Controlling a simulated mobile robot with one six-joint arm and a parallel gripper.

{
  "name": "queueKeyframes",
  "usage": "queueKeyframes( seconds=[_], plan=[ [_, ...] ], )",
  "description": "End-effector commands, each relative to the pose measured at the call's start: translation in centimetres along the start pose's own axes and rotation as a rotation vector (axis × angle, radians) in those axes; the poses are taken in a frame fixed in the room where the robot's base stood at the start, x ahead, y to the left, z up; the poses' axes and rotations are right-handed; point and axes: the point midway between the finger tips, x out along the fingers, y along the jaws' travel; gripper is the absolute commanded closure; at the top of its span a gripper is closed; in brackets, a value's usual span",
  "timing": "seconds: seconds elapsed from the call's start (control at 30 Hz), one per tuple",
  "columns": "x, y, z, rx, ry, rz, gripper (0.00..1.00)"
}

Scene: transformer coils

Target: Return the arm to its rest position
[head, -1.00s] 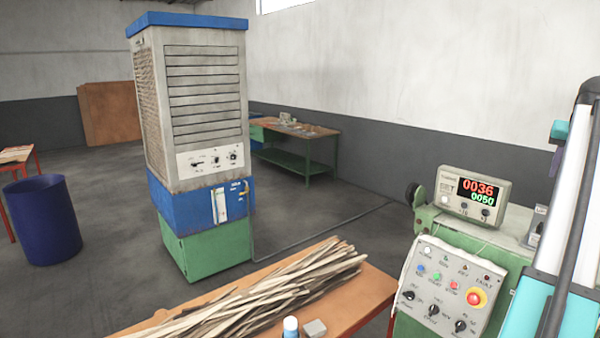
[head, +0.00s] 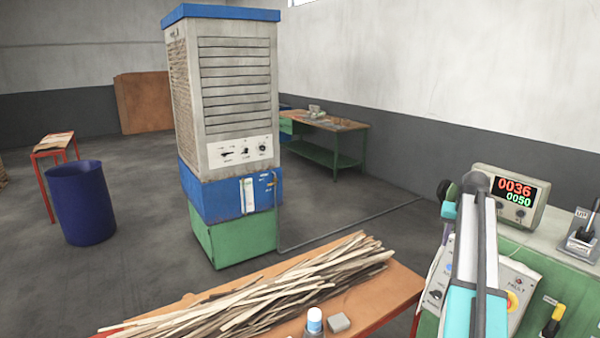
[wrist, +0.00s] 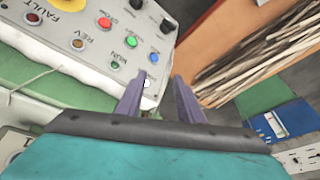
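My arm (head: 474,262), teal and white with a dark cable, rises at the right of the head view, in front of the control panel. In the wrist view my gripper (wrist: 158,76) has its two purple fingers apart with nothing held between them. The fingers point toward the edge of the control panel (wrist: 100,62) with its coloured buttons; I cannot tell how far away it is. In the head view the gripper fingers are not clear.
A green machine with a counter display (head: 507,192) reading 0036 and 0050 stands close behind the arm. A wooden table (head: 385,298) with a pile of wooden strips (head: 270,290) is left of it. A tall cooler (head: 235,100) and blue bin (head: 82,205) stand beyond, with open floor around them.

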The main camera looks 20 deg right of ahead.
Motion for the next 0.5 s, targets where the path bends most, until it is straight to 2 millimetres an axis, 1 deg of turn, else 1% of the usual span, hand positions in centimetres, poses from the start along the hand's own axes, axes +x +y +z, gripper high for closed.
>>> queueKeyframes(
  seconds=[0.03, 0.1, 0.17, 0.3, 0.37, 0.4, 0.47, 0.5],
  plan=[
    [1.5, -2.2, 1.6, -0.024, -0.015, -0.008, 0.66],
    [3.3, -4.7, 3.3, -0.052, -0.030, -0.016, 0.66],
    [4.8, -6.8, 4.8, -0.077, -0.043, -0.023, 0.66],
    [8.0, -11.7, 8.7, -0.137, -0.075, -0.038, 0.66],
    [9.3, -13.7, 10.5, -0.164, -0.088, -0.044, 0.66],
    [10.1, -14.9, 11.8, -0.181, -0.098, -0.048, 0.66],
    [11.3, -16.9, 13.8, -0.209, -0.112, -0.053, 0.66],
    [12.1, -18.1, 15.2, -0.228, -0.122, -0.056, 0.66]
  ],
)
